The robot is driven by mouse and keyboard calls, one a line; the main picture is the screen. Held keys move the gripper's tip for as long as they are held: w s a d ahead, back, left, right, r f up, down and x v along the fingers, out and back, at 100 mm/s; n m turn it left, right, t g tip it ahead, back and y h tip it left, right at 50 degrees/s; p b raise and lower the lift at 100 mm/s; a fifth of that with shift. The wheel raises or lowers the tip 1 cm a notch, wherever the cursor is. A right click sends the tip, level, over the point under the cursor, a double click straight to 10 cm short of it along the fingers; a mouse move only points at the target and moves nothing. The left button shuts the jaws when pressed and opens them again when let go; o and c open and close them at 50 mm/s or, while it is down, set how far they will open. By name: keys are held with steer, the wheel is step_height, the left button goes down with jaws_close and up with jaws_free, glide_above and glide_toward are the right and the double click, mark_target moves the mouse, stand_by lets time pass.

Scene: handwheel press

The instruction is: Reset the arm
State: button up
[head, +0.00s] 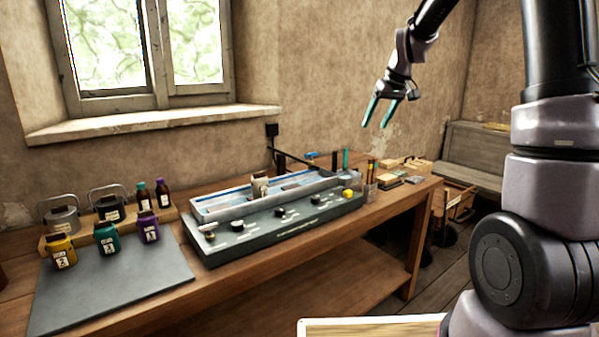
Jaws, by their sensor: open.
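My gripper (380,112) is raised in the air at the upper right of the head view, in front of the bare wall. Its two teal-tipped fingers point down and stand apart, with nothing between them. My arm reaches to it from the right side of the picture. The gripper is well above the wooden workbench (290,262) and touches nothing.
A long grey device (205,254) with knobs and a trough on top (196,212) lies mid-bench. Small tools crowd the bench's right end.

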steer(key=s+r+m+t, duration=0.15)
steer(key=s+r, duration=0.25)
steer(key=s, duration=0.4)
steer(key=s+r+m, duration=0.2)
steer(key=s+r, duration=0.2)
steer(key=s, duration=0.4)
steer(key=s+d+m, duration=0.1)
steer(key=s+m, duration=0.3)
steer(key=s, duration=1.2)
steer(key=shift+s+f+t, duration=0.35)
steer(key=shift+s+t, duration=0.05)
steer(key=shift+t, duration=0.05)
stand_by(0.9)
